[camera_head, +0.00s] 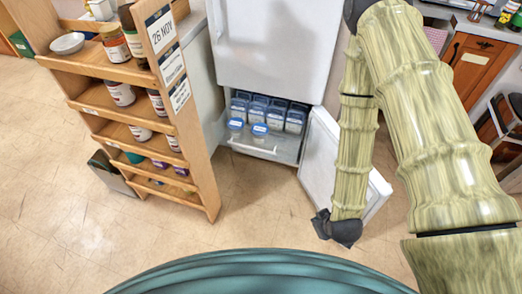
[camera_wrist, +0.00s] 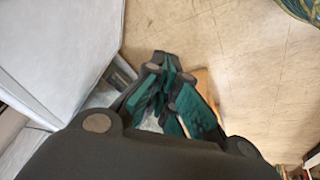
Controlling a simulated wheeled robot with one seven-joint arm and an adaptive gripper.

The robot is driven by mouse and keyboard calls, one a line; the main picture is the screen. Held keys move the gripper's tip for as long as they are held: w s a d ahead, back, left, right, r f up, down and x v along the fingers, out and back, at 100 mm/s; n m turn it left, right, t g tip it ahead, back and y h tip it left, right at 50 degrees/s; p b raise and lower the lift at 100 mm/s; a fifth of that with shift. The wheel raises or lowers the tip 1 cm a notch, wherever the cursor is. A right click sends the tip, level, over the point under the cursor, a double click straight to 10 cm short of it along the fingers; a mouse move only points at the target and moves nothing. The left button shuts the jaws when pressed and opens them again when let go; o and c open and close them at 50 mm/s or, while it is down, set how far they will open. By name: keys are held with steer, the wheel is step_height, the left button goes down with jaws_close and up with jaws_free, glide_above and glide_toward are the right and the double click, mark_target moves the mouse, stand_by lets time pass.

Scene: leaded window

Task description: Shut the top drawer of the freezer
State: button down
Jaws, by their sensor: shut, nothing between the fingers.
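The white freezer compartment sits low under the fridge's large upper door (camera_head: 270,45), and its own door (camera_head: 322,150) stands open to the right. The top drawer (camera_head: 262,152) appears pulled partly out and holds several tubs, some with blue lids (camera_head: 260,129). My gripper (camera_head: 338,230) is in front of the open freezer door near its lower end, pointing down and apart from the drawer. In the wrist view its teal-padded fingers (camera_wrist: 172,88) are closed together and empty. Anything below the drawer is hard to make out.
A wooden shelf rack (camera_head: 150,110) with jars, a bowl and a "26 NOV" sign stands left of the freezer. A dark bin (camera_head: 112,175) sits behind it. An orange-brown cabinet (camera_head: 475,65) is at the right. The tiled floor (camera_head: 255,215) before the drawer is clear.

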mark_target(263, 141)
steer(key=w+a+n+t+y+b, duration=0.2)
steer(key=w+a+n+b, duration=0.4)
steer(key=w+b, duration=0.5)
steer(key=w+a+n+t+y+b, duration=0.2)
steer(key=w+a+n+t+b, duration=0.3)
steer(key=w+b, duration=0.6)
steer(key=w+a+n+t+y+b, duration=0.3)
steer(key=w+a+n+b, duration=0.4)
steer(key=w+b, duration=0.4)
steer(key=shift+w+a+f+t, duration=0.1)
steer(key=shift+w+f+t, duration=0.15)
steer(key=shift+w, duration=0.6)
steer(key=shift+w+a+f+t, duration=0.15)
steer(key=shift+w+t, duration=0.2)
steer(key=shift+w, duration=0.5)
steer(key=shift+w+d, duration=0.1)
steer(key=shift+d, duration=0.05)
